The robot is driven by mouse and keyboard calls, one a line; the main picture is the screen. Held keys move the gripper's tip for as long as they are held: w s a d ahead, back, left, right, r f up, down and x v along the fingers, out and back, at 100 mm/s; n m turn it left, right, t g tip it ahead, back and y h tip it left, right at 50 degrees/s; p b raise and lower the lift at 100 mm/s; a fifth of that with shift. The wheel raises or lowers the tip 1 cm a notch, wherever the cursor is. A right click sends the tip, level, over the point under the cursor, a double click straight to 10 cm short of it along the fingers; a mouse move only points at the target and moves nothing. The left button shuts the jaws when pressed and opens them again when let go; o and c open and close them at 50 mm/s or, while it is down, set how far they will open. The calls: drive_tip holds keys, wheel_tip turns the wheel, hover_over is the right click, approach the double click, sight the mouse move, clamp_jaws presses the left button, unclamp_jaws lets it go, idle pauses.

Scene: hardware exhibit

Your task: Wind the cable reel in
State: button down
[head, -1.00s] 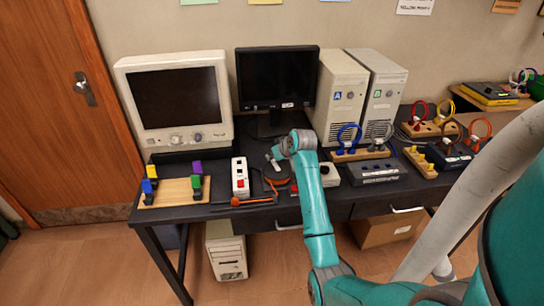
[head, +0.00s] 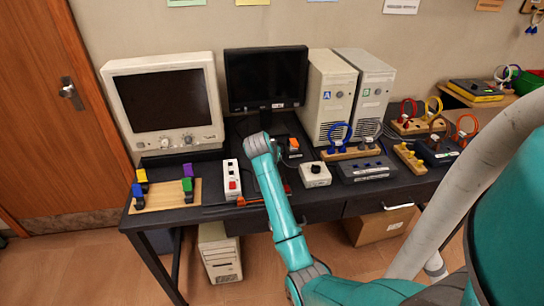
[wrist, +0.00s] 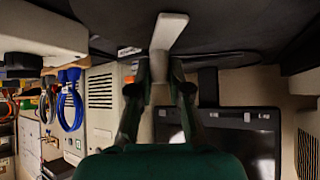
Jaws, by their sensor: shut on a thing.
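In the wrist view my gripper (wrist: 161,80) is shut on a light grey, crank-like handle (wrist: 166,38), with its fingers on either side of the stem. A wider flat bar tops the stem against a dark surface. In the head view my arm reaches over the desk and hides my fingertips and most of the spot where the reel is. Only a little red-orange (head: 287,188) shows beside the arm, which may be part of the cable reel. I cannot tell how much cable is out.
A white box with a knob (head: 315,175) and a white switch strip (head: 231,180) flank my arm. A long orange-and-dark piece (head: 248,201) lies at the desk's front. A monitor (head: 265,80), an old CRT (head: 165,100) and computer towers (head: 332,95) stand behind.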

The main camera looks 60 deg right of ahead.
drive_tip(key=m+g, duration=0.1)
drive_tip(key=s+m+g, duration=0.1)
drive_tip(key=shift+a+m, duration=0.1)
drive_tip(key=shift+m, duration=0.3)
drive_tip(key=m+g, duration=0.1)
drive_tip(key=s+m+g, duration=0.1)
drive_tip(key=m+g, duration=0.1)
drive_tip(key=shift+s+a+m, duration=0.15)
drive_tip(key=shift+a+m, duration=0.15)
drive_tip(key=m+g+y, duration=0.1)
drive_tip(key=m, duration=0.1)
drive_tip(key=s+a+m+g+y, duration=0.1)
drive_tip(key=m, duration=0.1)
drive_tip(key=shift+s+g, duration=0.1)
drive_tip(key=shift+g, duration=0.3)
drive_tip(key=shift+s+a+f+m+g+y, duration=0.15)
drive_tip(key=shift+m+g+y, duration=0.1)
drive_tip(key=shift+m, duration=0.2)
drive_tip(key=shift+s+a+r+m+g+y, duration=0.15)
drive_tip(key=shift+m+y, duration=0.1)
drive_tip(key=shift+m, duration=0.2)
drive_tip(key=shift+f, duration=0.1)
drive_tip(key=c, duration=1.2)
unclamp_jaws()
drive_tip(key=shift+o, duration=0.5)
drive_tip(key=shift+w, duration=0.1)
